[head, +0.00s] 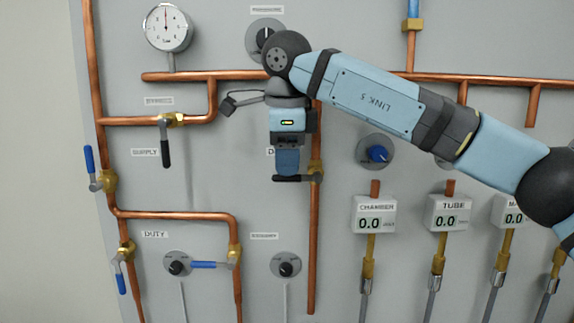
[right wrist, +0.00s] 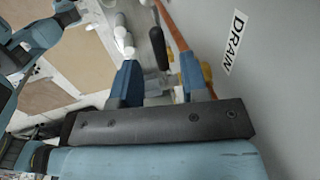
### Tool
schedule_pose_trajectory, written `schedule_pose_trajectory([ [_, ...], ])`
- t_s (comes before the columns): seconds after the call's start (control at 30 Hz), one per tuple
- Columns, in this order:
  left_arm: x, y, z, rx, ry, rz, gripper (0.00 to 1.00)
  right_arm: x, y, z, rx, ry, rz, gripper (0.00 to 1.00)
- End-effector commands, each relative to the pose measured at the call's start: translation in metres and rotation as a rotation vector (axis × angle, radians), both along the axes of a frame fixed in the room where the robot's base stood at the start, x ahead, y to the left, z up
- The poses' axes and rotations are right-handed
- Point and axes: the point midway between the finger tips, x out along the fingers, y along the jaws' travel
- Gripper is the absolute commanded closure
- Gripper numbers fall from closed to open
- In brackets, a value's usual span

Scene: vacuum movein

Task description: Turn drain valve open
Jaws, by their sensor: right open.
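The drain valve has a brass body (head: 316,172) on a vertical copper pipe. Its dark lever (head: 288,179) lies level, crosswise to the pipe, pointing left. My right gripper (head: 286,172) points down at the lever, its fingers overlapping it in the head view. In the right wrist view the gripper (right wrist: 160,85) is open, with its two blue fingers apart. A black lever grip (right wrist: 158,48) shows beyond the gap between them; contact cannot be told. The DRAIN label (right wrist: 235,42) is on the wall to the right; the gripper partly hides it in the head view. My left gripper is not in view.
The supply valve lever (head: 166,148) hangs down at the left. A black knob (head: 285,268) sits below the gripper, and a blue knob (head: 377,154) to its right. Gauge boxes (head: 374,213) and copper pipes stand out from the grey panel.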

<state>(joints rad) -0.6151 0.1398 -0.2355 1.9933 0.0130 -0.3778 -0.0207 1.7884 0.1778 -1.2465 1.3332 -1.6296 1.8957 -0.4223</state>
Motion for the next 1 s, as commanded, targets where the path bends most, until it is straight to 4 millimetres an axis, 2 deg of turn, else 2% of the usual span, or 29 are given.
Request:
schedule_pose_trajectory([
  [0.2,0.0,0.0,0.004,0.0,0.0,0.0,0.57,0.004,0.0,-0.019,0.001,0.001,-0.001,0.59],
  [0.5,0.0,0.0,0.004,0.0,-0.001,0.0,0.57,0.005,0.0,-0.022,0.001,0.0,-0.001,0.59],
  [0.53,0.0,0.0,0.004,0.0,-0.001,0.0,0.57,0.005,0.0,-0.022,0.001,0.0,-0.001,0.61],
  [0.7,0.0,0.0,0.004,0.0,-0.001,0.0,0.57,0.004,0.0,-0.022,0.001,0.0,0.0,1.0],
  [1.0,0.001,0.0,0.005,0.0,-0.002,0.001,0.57,0.006,-0.001,-0.022,-0.005,0.0,0.0,1.0],
])
